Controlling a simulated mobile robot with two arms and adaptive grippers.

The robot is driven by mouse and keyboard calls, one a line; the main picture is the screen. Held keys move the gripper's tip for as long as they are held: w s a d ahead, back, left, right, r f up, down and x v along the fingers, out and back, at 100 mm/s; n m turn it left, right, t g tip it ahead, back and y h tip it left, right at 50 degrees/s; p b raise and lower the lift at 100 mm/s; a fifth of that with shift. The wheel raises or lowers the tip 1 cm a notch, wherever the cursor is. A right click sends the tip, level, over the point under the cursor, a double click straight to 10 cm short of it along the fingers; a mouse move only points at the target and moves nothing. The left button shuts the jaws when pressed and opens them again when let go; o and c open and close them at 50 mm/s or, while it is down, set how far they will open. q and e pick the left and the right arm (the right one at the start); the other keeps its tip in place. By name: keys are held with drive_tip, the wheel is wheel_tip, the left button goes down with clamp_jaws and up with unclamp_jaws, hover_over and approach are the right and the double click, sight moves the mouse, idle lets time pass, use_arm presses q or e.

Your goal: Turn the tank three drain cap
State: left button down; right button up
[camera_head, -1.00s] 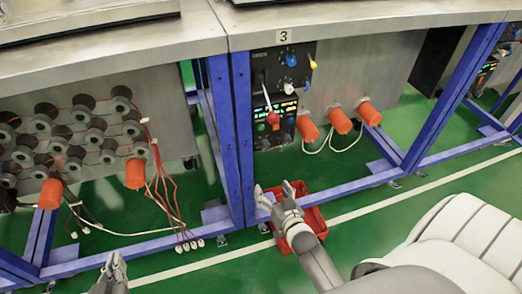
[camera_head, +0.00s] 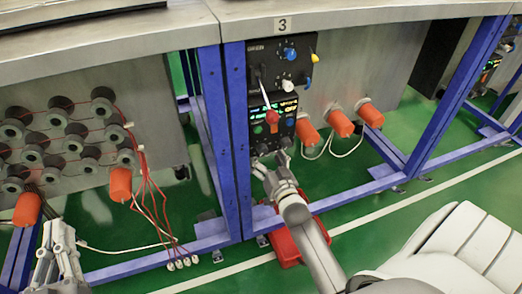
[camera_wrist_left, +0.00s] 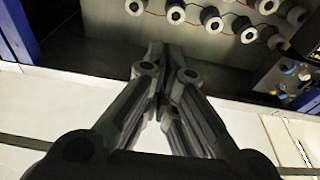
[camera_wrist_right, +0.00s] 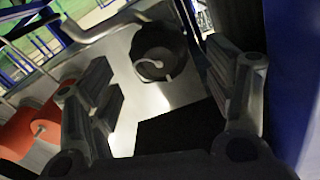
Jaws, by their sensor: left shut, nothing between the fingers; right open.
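The tank three station carries a "3" label (camera_head: 282,26) above a dark control panel (camera_head: 277,100). I cannot tell for sure which part is the drain cap. A dark round cap (camera_wrist_right: 157,50) with a pale curved piece on it sits on the metal wall between my fingers in the right wrist view. My right gripper (camera_head: 270,163) is open and empty, just below the panel, its fingers apart from the cap. My left gripper (camera_head: 61,229) is shut and empty, in front of the left-hand tank; its closed fingers show in the left wrist view (camera_wrist_left: 162,60).
Orange cylinders (camera_head: 340,124) stick out right of the panel with white cables; others (camera_head: 121,184) are at left near red wires. Blue frame posts (camera_head: 237,140) stand beside my right gripper. A red bin (camera_head: 288,248) lies under my right arm. Green floor is open at right.

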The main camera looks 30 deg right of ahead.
sight(262, 157)
drive_tip(key=b+x, duration=0.1)
drive_tip(key=x, duration=0.2)
drive_tip(key=shift+w+f, duration=0.1)
drive_tip(key=shift+w, duration=0.3)
use_arm(q)
wheel_tip(262, 157, up, 6)
drive_tip(key=s+t+h, duration=0.1)
drive_tip(key=s+t, duration=0.1)
drive_tip(key=t, duration=0.1)
drive_tip(key=shift+s+d+t, duration=0.15)
drive_tip(key=shift+t, duration=0.25)
use_arm(e)
drive_tip(key=shift+w+d, duration=0.2)
drive_tip(key=shift+w, duration=0.3)
